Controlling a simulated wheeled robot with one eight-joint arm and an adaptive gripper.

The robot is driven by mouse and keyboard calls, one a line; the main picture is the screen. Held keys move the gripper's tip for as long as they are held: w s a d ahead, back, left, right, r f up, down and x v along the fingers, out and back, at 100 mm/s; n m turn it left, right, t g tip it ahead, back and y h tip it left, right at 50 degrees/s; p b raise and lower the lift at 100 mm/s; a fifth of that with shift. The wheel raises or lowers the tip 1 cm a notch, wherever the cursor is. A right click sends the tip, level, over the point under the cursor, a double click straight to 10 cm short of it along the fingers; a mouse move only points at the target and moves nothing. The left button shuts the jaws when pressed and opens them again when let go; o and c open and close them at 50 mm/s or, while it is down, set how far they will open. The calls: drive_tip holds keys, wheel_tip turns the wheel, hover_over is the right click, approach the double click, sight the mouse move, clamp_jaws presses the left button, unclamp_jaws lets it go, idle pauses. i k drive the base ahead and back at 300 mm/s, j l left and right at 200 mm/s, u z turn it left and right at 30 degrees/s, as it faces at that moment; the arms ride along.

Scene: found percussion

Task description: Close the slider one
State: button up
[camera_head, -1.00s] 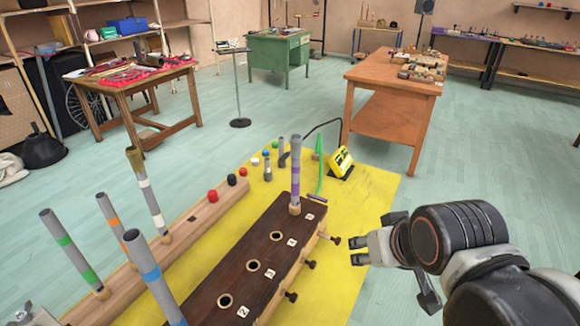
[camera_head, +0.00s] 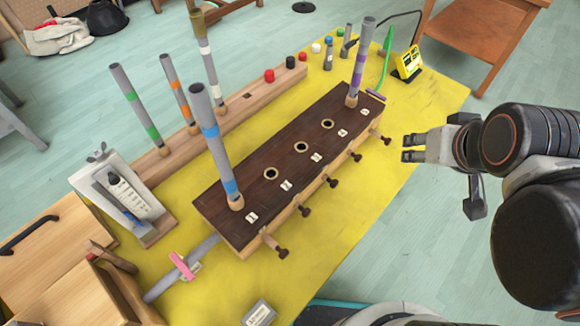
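A dark-topped wooden box (camera_head: 285,160) lies on the yellow mat, with several dark slider knobs along its right-hand front side. The nearest knob (camera_head: 281,252) and the farthest knob (camera_head: 384,139) stick out further than the middle knobs (camera_head: 333,182). White number labels (camera_head: 252,217) lie on the top, too small to read, so I cannot tell which slider is one. Grey tubes stand at both ends of the top, one blue-banded (camera_head: 214,148) and one purple-banded (camera_head: 359,68); holes lie between. My gripper (camera_head: 406,148) is empty, its fingers apart, right of the farthest knob and not visibly touching it.
A light wooden beam (camera_head: 240,113) with several banded tubes stands behind the box. A white holder with a bottle (camera_head: 125,195) and a wooden crate (camera_head: 60,260) are at left. The yellow mat (camera_head: 360,215) is clear right of the knobs.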

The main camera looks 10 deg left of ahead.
sight(281, 252)
drive_tip(key=u, duration=1.55)
drive_tip(key=k+j+z, duration=0.15)
drive_tip(key=j, duration=0.25)
drive_tip(key=k+j+z, duration=0.25)
drive_tip(key=k+j, duration=0.25)
drive_tip(key=j, duration=0.15)
